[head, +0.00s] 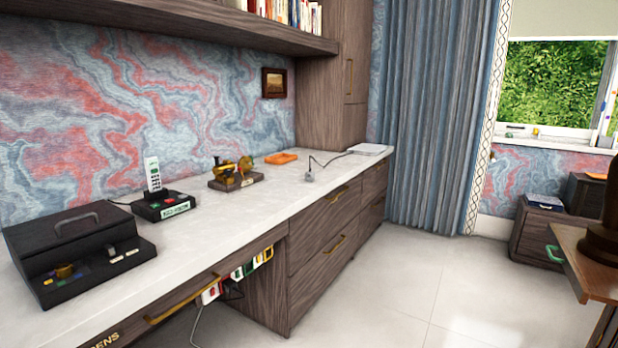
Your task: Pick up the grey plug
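A small grey plug (309,176) lies on the white countertop (235,208), right of the middle. A thin dark cable rises from it and runs back toward a flat white device (369,149) at the counter's far end. The plug is small here, so its prongs cannot be made out. My gripper is not in view.
A black box with a handle (70,235), a phone on its dock (153,180), a brass ornament (228,172) and an orange tray (281,158) stand along the counter. Coloured plugs (240,272) hang under its front edge. Floor (400,290) is clear in front.

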